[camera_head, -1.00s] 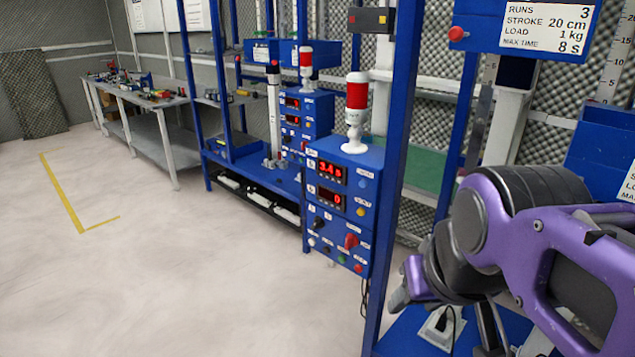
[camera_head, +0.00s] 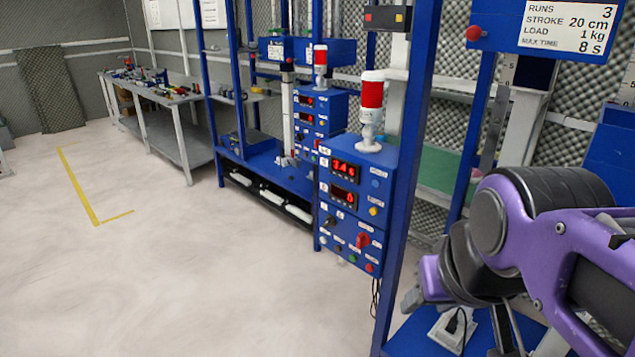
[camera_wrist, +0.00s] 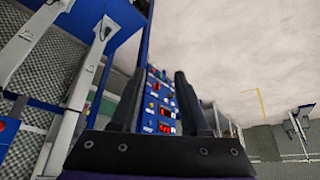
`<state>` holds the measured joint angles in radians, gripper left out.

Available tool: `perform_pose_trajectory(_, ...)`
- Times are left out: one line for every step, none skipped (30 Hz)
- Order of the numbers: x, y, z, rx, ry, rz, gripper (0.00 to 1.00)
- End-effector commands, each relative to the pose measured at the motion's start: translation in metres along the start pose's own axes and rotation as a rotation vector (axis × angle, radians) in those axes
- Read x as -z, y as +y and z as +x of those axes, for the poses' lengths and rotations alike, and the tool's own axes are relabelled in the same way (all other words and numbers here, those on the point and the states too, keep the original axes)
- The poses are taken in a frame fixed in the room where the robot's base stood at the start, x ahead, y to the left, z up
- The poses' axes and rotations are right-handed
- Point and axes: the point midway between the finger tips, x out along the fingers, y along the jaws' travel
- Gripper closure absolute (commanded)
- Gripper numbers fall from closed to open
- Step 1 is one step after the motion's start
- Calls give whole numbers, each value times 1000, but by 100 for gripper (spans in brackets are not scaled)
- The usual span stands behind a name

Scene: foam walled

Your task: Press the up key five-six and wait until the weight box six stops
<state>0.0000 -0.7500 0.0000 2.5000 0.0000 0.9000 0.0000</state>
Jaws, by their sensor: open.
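A blue control box (camera_head: 357,205) stands on the nearest frame. It carries two red-lit displays (camera_head: 345,182), a red knob (camera_head: 363,240), a black knob (camera_head: 330,222) and small coloured buttons, with a green one (camera_head: 352,258) and a red one (camera_head: 370,267) at the bottom. The labels are too small to read, so I cannot tell which is up key five-six. I cannot pick out weight box six. My gripper shows in the wrist view (camera_wrist: 160,76), open and empty, its fingers either side of the box face and apparently short of it. In the head view my purple arm is at the right.
A red-lit stack light (camera_head: 371,108) tops the box. A blue post (camera_head: 408,170) rises beside it, and a sign panel (camera_head: 545,28) reads runs 3, stroke 20 cm, load 1 kg, max time 8 s. A similar box (camera_head: 318,115) and a workbench (camera_head: 165,100) stand behind. The left floor is clear.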

Motion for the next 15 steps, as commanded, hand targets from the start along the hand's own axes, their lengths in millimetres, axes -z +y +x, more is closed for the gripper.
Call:
perform_pose_trajectory(0, 0, 0, 0, 0, 0, 65)
perform_pose_trajectory(0, 0, 0, 0, 0, 0, 70)
perform_pose_trajectory(0, 0, 0, 0, 0, 0, 78)
perform_pose_trajectory(0, 0, 0, 0, 0, 0, 83)
perform_pose_trajectory(0, 0, 0, 0, 0, 0, 88)
perform_pose_trajectory(0, 0, 0, 0, 0, 0, 96)
perform_pose_trajectory(0, 0, 0, 0, 0, 0, 100)
perform_pose_trajectory(0, 0, 0, 0, 0, 0, 100)
perform_pose_trajectory(0, 0, 0, 0, 0, 0, 100)
perform_pose_trajectory(0, 0, 0, 0, 0, 0, 100)
perform_pose_trajectory(0, 0, 0, 0, 0, 0, 100)
perform_pose_trajectory(0, 0, 0, 0, 0, 0, 100)
perform_pose_trajectory(0, 0, 0, 0, 0, 0, 100)
perform_pose_trajectory(0, 0, 0, 0, 0, 0, 100)
perform_pose_trajectory(0, 0, 0, 0, 0, 0, 100)
